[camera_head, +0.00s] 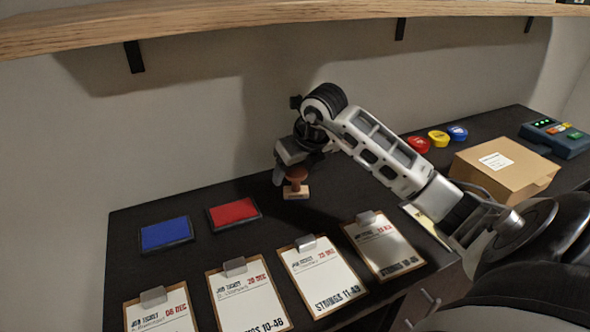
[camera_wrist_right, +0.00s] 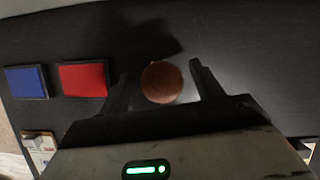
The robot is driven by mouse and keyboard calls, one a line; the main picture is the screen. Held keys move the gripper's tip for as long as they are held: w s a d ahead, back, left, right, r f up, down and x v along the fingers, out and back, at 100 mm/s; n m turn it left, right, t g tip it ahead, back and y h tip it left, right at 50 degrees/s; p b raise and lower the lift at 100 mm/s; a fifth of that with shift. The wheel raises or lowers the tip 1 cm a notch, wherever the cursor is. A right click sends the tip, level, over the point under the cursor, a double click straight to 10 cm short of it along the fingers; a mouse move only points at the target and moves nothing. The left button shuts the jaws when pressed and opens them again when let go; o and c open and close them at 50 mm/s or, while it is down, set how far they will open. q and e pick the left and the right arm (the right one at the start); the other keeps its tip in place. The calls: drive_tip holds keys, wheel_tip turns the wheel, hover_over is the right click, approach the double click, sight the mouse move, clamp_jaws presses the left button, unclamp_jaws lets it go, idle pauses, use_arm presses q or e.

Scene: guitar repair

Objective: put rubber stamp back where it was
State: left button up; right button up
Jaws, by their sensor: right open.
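The rubber stamp (camera_head: 296,189) has a reddish-brown round handle and a lighter block base. It stands upright on the dark worktop, to the right of the red ink pad (camera_head: 234,213). My right gripper (camera_head: 287,171) is pointed down over the stamp. In the right wrist view, the stamp's round handle (camera_wrist_right: 162,82) sits between the two open fingers of my right gripper (camera_wrist_right: 158,85), with gaps on both sides. The blue ink pad (camera_head: 165,234) lies left of the red one. My left gripper is not in view.
Several clipboards with job tickets (camera_head: 322,275) line the worktop's front edge. A cardboard box (camera_head: 505,170), red, yellow and blue round items (camera_head: 438,138) and a device with buttons (camera_head: 556,136) are at right. A wooden shelf (camera_head: 250,22) hangs above.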

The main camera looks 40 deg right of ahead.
drive_tip(key=v, duration=0.7)
idle(0.3)
